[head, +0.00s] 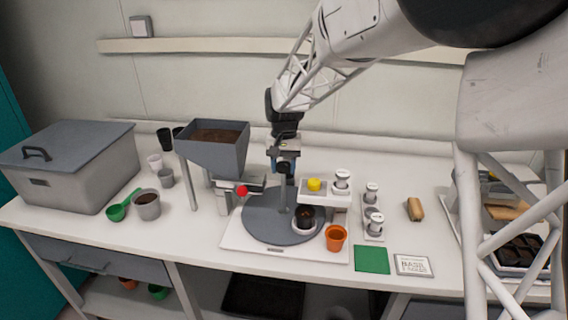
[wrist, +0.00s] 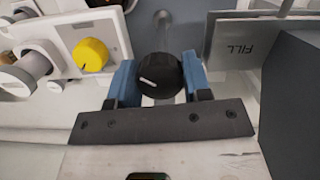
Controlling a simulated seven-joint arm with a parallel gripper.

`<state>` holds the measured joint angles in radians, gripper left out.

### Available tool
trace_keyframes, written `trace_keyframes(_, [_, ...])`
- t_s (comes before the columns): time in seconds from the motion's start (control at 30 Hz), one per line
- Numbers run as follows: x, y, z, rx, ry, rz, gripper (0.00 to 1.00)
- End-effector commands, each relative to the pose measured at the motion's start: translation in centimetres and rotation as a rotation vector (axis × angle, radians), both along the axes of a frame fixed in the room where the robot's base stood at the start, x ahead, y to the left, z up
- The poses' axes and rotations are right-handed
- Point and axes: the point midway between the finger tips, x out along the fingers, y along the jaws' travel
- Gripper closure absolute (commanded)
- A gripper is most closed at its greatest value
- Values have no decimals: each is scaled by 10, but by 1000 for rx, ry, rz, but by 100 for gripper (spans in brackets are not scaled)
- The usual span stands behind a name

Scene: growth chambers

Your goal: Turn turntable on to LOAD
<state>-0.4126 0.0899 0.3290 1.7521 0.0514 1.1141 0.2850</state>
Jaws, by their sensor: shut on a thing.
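The turntable (head: 262,215) is a grey disc on a white base plate in the head view. A post rises at its middle, with a black knob on top. The wrist view shows the black knob (wrist: 159,75) with a white pointer line slanting left and slightly up. My gripper (head: 284,165) is above the disc, its blue fingers on both sides of the knob, shut on it. A sign reading FILL (wrist: 238,48) appears upside down in the wrist view; no LOAD label is legible.
A soil hopper (head: 213,150) with a red ball (head: 242,190) stands left of the turntable. A white shelf with a yellow knob (head: 314,184) is close on the right. An orange pot (head: 336,238) and green square (head: 372,260) are in front.

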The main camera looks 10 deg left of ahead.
Motion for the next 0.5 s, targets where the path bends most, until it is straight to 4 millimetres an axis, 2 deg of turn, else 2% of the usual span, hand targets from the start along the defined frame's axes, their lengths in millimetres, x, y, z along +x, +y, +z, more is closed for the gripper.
trace_keyframes(0.3, [-1, 0, 0, 0, 0, -271, 69])
trace_keyframes(0.5, [0, 1, 0, 0, 0, -378, 69])
